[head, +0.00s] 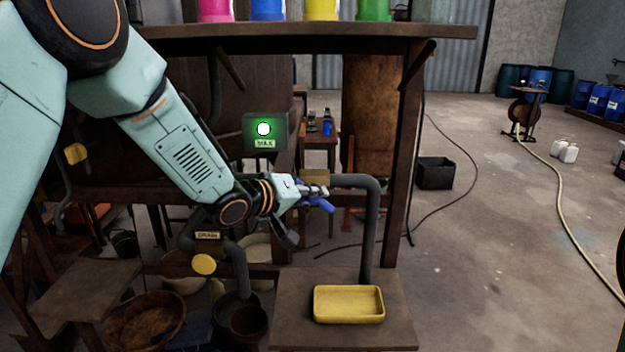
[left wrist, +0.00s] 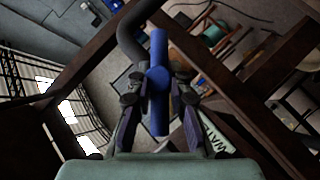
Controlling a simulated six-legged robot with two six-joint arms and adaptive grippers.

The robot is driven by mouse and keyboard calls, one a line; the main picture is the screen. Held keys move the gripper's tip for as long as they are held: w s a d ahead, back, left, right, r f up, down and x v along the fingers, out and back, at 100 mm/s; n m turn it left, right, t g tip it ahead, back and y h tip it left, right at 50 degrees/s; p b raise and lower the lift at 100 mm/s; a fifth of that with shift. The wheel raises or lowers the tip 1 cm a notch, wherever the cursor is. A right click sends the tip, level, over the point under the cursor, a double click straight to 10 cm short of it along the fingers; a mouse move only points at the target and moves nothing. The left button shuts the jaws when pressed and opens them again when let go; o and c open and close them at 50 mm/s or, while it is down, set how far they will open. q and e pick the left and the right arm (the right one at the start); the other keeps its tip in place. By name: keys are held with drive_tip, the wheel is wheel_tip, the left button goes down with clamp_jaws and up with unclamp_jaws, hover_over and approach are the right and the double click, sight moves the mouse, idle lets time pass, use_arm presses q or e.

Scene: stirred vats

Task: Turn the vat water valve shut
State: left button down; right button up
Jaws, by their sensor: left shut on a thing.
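The water valve has a blue handle (head: 319,204) on the grey pipe (head: 371,225), which runs right and bends down toward the bench. My left gripper (head: 312,194) is at the valve, shut on the blue handle. In the left wrist view the blue handle (left wrist: 158,60) is a long bar standing upright in the picture between the two fingers (left wrist: 158,105). A pale label (left wrist: 217,138) reading "WAT" is partly hidden there by my gripper. The valve body is mostly hidden behind my gripper. My right gripper is not in view.
A yellow tray (head: 348,318) sits on a low bench below the pipe outlet. A box with a lit green lamp (head: 264,129) is marked MAX. A drain valve with a yellow round handle (head: 204,264) is lower left. A wooden post (head: 402,160) stands just right of the pipe.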

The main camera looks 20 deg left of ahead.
use_arm(q)
drive_tip(key=y+p, duration=0.1)
drive_tip(key=p, duration=0.1)
drive_tip(key=m+g+y+p, duration=0.1)
drive_tip(key=shift+d+r+m+p, duration=0.1)
drive_tip(key=shift+r+m+p, duration=0.2)
drive_tip(key=shift+p, duration=0.05)
drive_tip(key=shift+m+g+y+p, duration=0.4)
drive_tip(key=shift+g+y, duration=0.1)
drive_tip(key=shift+y, duration=0.1)
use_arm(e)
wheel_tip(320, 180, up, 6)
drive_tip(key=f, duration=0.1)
use_arm(q)
drive_tip(key=shift+f+m+y, duration=0.2)
drive_tip(key=shift+m+y, duration=0.1)
drive_tip(key=shift+y, duration=0.1)
drive_tip(key=shift+w+m+g+y+b, duration=0.1)
drive_tip(key=shift+m+g+y+b, duration=0.45)
drive_tip(key=shift+b, duration=1.1)
drive_tip(key=y+b, duration=0.1)
drive_tip(key=b, duration=0.5)
drive_tip(key=shift+r+m+y+b, duration=0.15)
drive_tip(key=shift+m+y+b, duration=0.15)
drive_tip(key=shift+b, duration=1)
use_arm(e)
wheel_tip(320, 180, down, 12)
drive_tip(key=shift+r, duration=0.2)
